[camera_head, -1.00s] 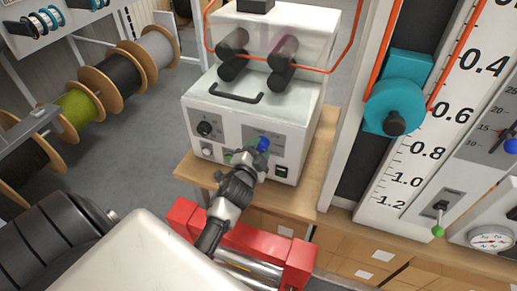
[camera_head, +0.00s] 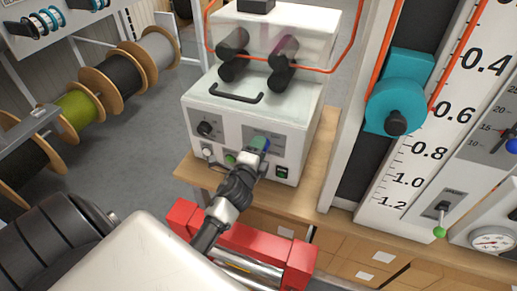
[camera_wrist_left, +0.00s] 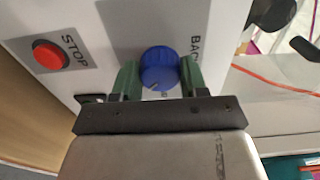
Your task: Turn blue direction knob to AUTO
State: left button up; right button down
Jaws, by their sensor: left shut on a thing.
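The blue direction knob (camera_wrist_left: 159,68) is on the front panel of the white machine (camera_head: 262,125). In the left wrist view it sits between the two green fingers of my left gripper (camera_wrist_left: 160,78), one finger on each side, shut on it. A pale mark shows on the knob's lower edge. Part of a label beginning "BAC" shows to its right; other lettering is hidden by the gripper. In the head view my left gripper (camera_head: 256,147) reaches up to the panel and covers most of the knob. My right gripper is not in view.
A red STOP button (camera_wrist_left: 50,56) is beside the knob in the left wrist view. A black knob (camera_head: 205,128) is on the panel's left part. A red-ended roller unit (camera_head: 298,262) stands below my left arm. Cable reels (camera_head: 80,108) hang at left.

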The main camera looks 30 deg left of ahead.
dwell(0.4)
pick_arm(q)
jog(key=o, duration=0.9)
jog(key=b+v, duration=0.2)
jog(key=v, duration=0.8)
jog(key=shift+s+d+b, duration=0.15)
jog(key=shift+s+b, duration=0.2)
